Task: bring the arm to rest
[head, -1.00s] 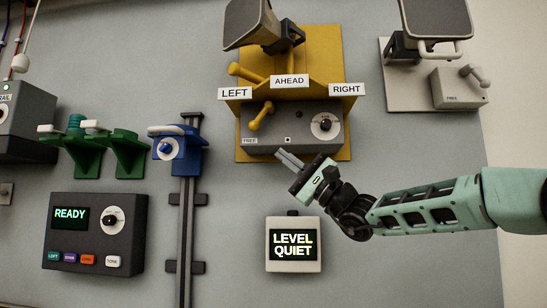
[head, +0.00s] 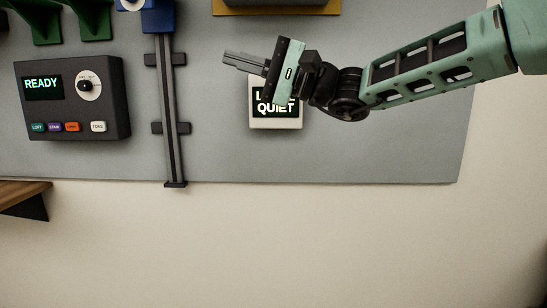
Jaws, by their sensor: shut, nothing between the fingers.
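My gripper (head: 232,60) is in the upper middle of the head view, with its fingers pointing left. Its fingers are together with nothing between them. It is in front of the grey panel (head: 330,160), to the right of the dark vertical rail. My arm reaches in from the upper right. The gripper body covers the top of the white display box (head: 276,124); only "QUIET" and part of a letter above it can be read. Whether the gripper touches the box or panel cannot be told.
A dark control box (head: 110,100) reading "READY" is at left, with a knob and several coloured buttons. The vertical rail (head: 172,150) carries a blue block (head: 158,18). A wooden shelf edge (head: 18,192) shows at lower left. The pale wall (head: 300,245) below the panel is clear.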

